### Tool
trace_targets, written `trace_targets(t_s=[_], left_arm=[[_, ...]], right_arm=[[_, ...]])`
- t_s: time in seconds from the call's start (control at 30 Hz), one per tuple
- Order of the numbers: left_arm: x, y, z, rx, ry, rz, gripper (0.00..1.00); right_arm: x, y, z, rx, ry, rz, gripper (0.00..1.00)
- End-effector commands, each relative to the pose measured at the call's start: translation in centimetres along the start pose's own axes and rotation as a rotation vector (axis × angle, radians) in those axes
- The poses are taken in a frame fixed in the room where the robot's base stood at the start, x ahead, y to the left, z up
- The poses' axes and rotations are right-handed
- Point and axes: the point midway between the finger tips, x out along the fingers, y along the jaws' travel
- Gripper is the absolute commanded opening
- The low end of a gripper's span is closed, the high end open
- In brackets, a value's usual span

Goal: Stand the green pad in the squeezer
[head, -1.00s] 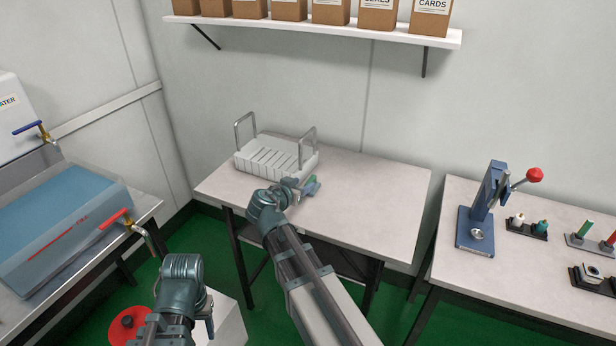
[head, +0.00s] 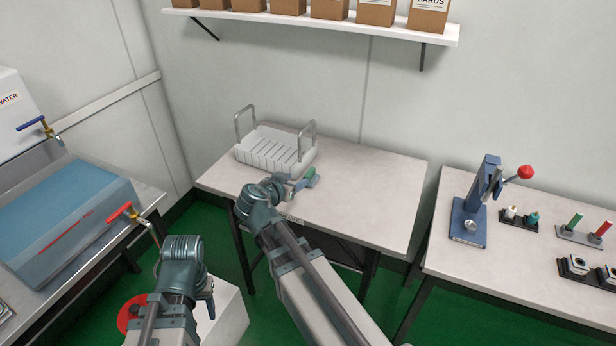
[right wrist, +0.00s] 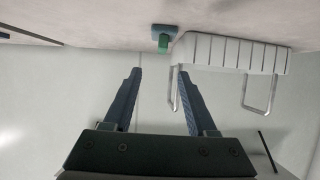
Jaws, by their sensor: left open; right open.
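A small green block (head: 309,173) with a blue part stands on the middle table, right beside the white slotted rack. It also shows in the right wrist view (right wrist: 163,44); I take it for the green pad, but it is small. My right gripper (right wrist: 159,72) is open and empty, pointing at the block, which lies beyond its fingertips. In the head view, the right gripper (head: 292,186) is partly hidden by its wrist. A blue lever press (head: 470,210) with a red knob stands on the right bench; I cannot tell if it is the squeezer. My left gripper (head: 208,298) is open, low and away from the tables.
The white rack (head: 276,151) has two tall metal handles near my right gripper. Several small holders, one with a green and a red stick (head: 586,230), stand on the right bench. A blue water tank (head: 75,215) and taps are at left. The middle table's right half is clear.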

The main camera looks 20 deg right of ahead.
Motion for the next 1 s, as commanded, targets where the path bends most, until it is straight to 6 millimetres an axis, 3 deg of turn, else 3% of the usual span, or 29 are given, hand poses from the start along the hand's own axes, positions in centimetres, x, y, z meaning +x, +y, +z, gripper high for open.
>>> trace_targets(t_s=[0.3, 0.5, 0.77, 1.0], left_arm=[[3.0, 0.3, -0.2, 0.0, 0.0, 0.0, 0.52], [3.6, 0.3, -0.2, 0.0, 0.0, 0.0, 0.52], [3.7, 0.3, -0.2, 0.0, 0.0, 0.0, 0.52], [5.4, 0.5, -0.3, 0.0, 0.0, 0.0, 0.52]], right_arm=[[6.2, -0.1, 0.3, 0.003, 0.0, 0.002, 0.57], [7.9, -0.1, 0.2, 0.001, 0.001, 0.001, 0.57], [8.2, -0.1, 0.2, 0.001, 0.001, 0.0, 0.57], [11.2, -0.5, 0.7, 0.002, 0.0, 0.002, 0.57]])
